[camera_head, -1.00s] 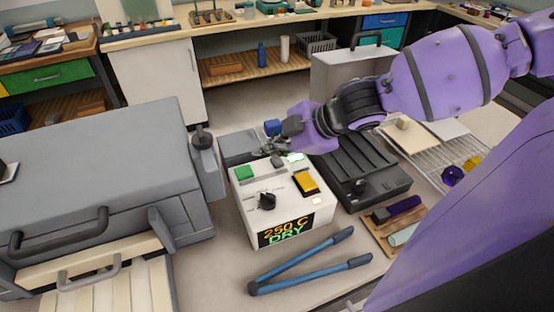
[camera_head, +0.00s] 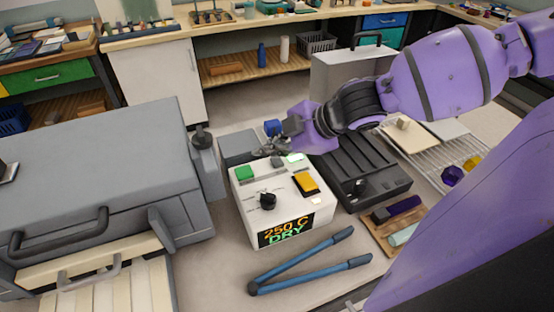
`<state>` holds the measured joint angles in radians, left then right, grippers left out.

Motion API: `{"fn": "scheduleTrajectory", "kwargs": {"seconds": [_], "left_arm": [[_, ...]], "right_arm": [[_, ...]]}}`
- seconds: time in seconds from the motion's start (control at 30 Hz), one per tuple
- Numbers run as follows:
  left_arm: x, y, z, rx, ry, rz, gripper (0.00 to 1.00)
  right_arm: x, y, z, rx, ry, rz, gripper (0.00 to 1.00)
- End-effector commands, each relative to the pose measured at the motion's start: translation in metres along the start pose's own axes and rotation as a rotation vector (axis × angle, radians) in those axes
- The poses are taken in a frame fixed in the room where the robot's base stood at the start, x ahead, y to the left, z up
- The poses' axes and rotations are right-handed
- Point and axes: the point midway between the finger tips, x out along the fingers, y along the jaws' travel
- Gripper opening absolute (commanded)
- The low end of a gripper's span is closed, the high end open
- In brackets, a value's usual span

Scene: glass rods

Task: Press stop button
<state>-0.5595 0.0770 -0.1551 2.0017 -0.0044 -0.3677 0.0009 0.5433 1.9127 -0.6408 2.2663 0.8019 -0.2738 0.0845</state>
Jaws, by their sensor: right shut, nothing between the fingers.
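The white control box (camera_head: 250,216) stands on the bench in the middle, with a display (camera_head: 286,230) reading "250 C" and "DRY". Its top carries a green button (camera_head: 244,173), a black knob (camera_head: 267,201), an orange rocker (camera_head: 306,183) and a grey piece (camera_head: 277,161) near the back edge. I cannot tell which is the stop button. My right gripper (camera_head: 268,152) is shut and empty at the box's back edge, close to the grey piece. I cannot tell whether it touches. My left gripper is not in view.
A large grey kiln-like unit (camera_head: 90,170) fills the left. A dark ribbed box (camera_head: 362,165) stands right of the control box. Blue-handled long tongs (camera_head: 300,272) lie in front. A wooden tray (camera_head: 380,238) with rods and a wire rack (camera_head: 432,160) are at the right.

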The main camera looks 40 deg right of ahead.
Motion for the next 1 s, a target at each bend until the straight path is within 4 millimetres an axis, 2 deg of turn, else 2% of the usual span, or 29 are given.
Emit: {"fn": "scheduleTrajectory", "kwargs": {"seconds": [0.53, 1.0], "left_arm": [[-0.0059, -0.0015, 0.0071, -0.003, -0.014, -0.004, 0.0], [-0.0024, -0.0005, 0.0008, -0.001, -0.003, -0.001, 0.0]], "right_arm": [[0.0059, -0.0045, 0.0044, 0.0, 0.0, 0.0, 0.0], [0.0087, -0.0065, 0.0063, 0.0, 0.0, 0.0, 0.0]]}}
